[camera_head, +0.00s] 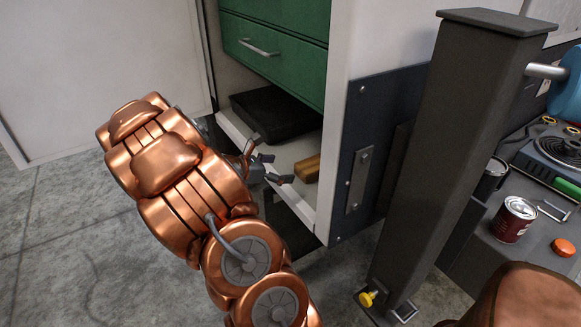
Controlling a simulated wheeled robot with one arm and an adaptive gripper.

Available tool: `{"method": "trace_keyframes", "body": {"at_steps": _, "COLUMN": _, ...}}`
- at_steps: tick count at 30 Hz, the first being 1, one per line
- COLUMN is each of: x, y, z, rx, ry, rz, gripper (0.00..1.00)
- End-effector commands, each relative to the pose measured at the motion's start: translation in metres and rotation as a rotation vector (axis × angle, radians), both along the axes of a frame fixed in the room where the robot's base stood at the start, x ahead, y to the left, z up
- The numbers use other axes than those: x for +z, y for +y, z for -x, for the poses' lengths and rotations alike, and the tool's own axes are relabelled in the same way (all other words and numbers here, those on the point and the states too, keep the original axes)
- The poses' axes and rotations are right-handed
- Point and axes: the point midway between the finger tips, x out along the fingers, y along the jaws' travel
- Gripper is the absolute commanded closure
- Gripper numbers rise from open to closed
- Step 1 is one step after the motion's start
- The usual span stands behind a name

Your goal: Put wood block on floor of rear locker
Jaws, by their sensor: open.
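The wood block (307,169) lies on the pale floor of the locker (299,194), near its right wall. My gripper (277,169) is at the locker's opening, just left of the block, with its fingers spread apart. One fingertip is close to the block's left end; I cannot tell whether it touches. Nothing shows between the fingers. My copper arm comes in from below and hides part of the locker's front left edge.
A black case (274,114) lies behind the block, under green drawers (278,55). A dark post (445,140) stands to the right. A can (513,220) and an orange cap (563,247) sit on a bench at the far right. The locker door (95,75) is open at the left.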

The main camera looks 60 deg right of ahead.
Motion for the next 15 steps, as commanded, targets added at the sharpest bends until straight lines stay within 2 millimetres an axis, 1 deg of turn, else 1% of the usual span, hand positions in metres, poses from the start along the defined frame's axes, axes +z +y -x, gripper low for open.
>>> {"method": "trace_keyframes", "body": {"at_steps": 4, "x": 0.003, "y": 0.006, "z": -0.003, "rx": 0.0, "ry": -0.001, "rz": -0.001, "gripper": 0.0}}
{"method": "trace_keyframes", "body": {"at_steps": 8, "x": 0.003, "y": 0.007, "z": -0.004, "rx": -0.001, "ry": -0.001, "rz": -0.002, "gripper": 0.0}}
{"method": "trace_keyframes", "body": {"at_steps": 11, "x": 0.005, "y": 0.012, "z": -0.003, "rx": -0.011, "ry": -0.02, "rz": 0.0, "gripper": 0.0}}
{"method": "trace_keyframes", "body": {"at_steps": 14, "x": 0.011, "y": 0.026, "z": 0.001, "rx": -0.048, "ry": -0.078, "rz": 0.001, "gripper": 0.0}}
{"method": "trace_keyframes", "body": {"at_steps": 15, "x": 0.013, "y": 0.036, "z": 0.004, "rx": -0.072, "ry": -0.114, "rz": 0.0, "gripper": 0.0}}
